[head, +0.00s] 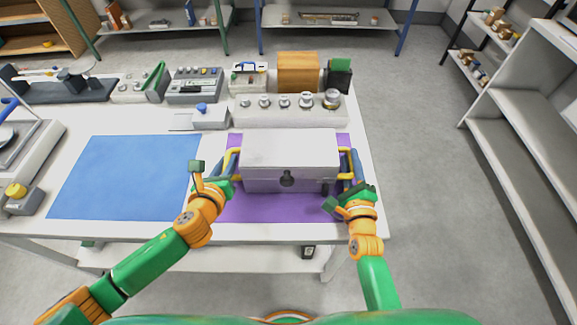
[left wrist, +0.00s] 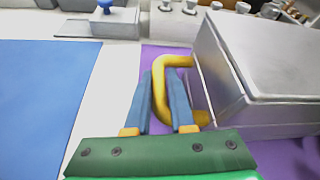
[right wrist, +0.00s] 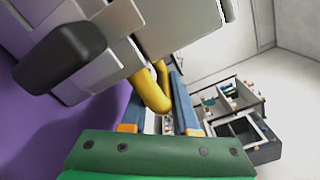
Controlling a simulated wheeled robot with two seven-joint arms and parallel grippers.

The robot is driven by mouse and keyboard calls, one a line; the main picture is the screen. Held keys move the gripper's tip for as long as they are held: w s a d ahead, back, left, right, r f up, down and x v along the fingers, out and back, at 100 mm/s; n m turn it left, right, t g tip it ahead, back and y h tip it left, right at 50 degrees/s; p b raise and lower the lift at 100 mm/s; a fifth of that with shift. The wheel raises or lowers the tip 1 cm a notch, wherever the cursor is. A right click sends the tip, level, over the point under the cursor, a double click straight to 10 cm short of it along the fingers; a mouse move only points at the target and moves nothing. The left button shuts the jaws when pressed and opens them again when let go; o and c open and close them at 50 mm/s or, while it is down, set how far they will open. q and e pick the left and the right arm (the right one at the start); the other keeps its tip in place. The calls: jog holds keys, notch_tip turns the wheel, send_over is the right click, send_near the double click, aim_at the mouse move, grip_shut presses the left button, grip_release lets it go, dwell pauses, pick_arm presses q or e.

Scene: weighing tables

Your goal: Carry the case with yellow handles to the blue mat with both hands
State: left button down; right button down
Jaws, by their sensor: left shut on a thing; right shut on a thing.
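The silver case (head: 290,150) with yellow handles sits over the purple mat (head: 240,208) on the table; I cannot tell if it touches the mat. A dark latch (head: 287,178) is on its front. My left gripper (head: 229,170) is shut on the left yellow handle, which shows between the blue fingers (left wrist: 165,95) in the left wrist view. My right gripper (head: 352,172) is shut on the right handle, also seen between the fingers (right wrist: 158,100) in the right wrist view. The blue mat (head: 125,178) lies bare to the left of the case.
Behind the case stands a white block with several metal weights (head: 285,102). A small device with a blue knob (head: 203,115) stands behind the gap between the mats. A scale with a yellow button (head: 17,190) is at the far left. The table's front edge is close.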

pick_arm(q)
jog(key=shift+w+a+r, duration=0.1)
jog(key=shift+a, duration=0.05)
pick_arm(e)
jog(key=shift+d+r, duration=0.15)
jog(key=shift+r, duration=0.05)
